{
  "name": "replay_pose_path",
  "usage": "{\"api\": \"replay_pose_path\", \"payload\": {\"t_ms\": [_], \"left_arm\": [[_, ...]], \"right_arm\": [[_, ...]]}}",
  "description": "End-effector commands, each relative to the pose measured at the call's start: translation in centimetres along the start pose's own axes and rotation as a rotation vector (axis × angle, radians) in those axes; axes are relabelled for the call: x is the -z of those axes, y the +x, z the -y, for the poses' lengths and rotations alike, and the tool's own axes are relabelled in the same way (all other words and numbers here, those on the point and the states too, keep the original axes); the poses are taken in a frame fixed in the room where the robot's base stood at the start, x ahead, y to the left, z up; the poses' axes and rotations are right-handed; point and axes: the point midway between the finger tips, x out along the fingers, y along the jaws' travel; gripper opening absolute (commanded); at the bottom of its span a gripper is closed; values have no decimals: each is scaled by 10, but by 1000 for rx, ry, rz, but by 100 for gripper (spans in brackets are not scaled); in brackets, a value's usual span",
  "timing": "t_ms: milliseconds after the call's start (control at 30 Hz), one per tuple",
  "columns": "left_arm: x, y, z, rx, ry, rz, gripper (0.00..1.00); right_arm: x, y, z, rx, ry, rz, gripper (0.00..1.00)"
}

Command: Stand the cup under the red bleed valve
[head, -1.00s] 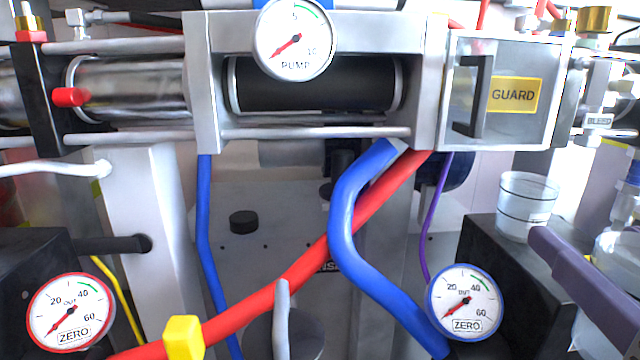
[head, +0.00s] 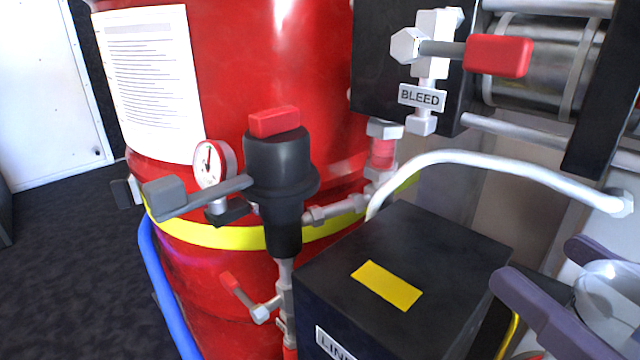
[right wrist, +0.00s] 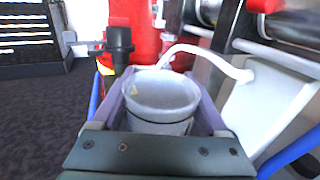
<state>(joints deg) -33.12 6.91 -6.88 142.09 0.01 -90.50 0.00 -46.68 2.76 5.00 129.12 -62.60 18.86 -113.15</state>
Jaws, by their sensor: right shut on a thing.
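The bleed valve (head: 430,62) is at the upper middle in the head view, with a red lever (head: 498,56), a BLEED label and a downward outlet (head: 421,124). Below it stands a black block (head: 440,250) with a yellow plate on top. My right gripper (head: 537,261), with purple fingers, is at the lower right, right of the block and valve. It is shut on the pale translucent cup (head: 608,305), partly cut off by the frame edge. In the right wrist view the cup (right wrist: 160,105) is about upright between the fingers, open end up. My left gripper is out of view.
A white hose (head: 480,158) arches over the block towards the right. A black regulator (head: 278,170) with a gauge (head: 212,162) stands left of the block, before a red tank (head: 290,60). The block's top appears clear except for the yellow plate.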

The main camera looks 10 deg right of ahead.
Motion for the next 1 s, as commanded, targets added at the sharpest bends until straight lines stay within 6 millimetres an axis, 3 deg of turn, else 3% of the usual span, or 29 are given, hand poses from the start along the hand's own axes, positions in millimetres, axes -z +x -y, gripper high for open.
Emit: {"api": "replay_pose_path", "payload": {"t_ms": [167,600,867,1000], "left_arm": [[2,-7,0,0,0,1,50],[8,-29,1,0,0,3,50],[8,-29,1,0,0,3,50],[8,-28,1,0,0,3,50]], "right_arm": [[-3,15,-2,-13,0,4,23],[-3,121,-2,-10,-2,3,23],[-1,147,-2,-10,1,1,23],[-1,170,-2,-8,0,4,23]]}}
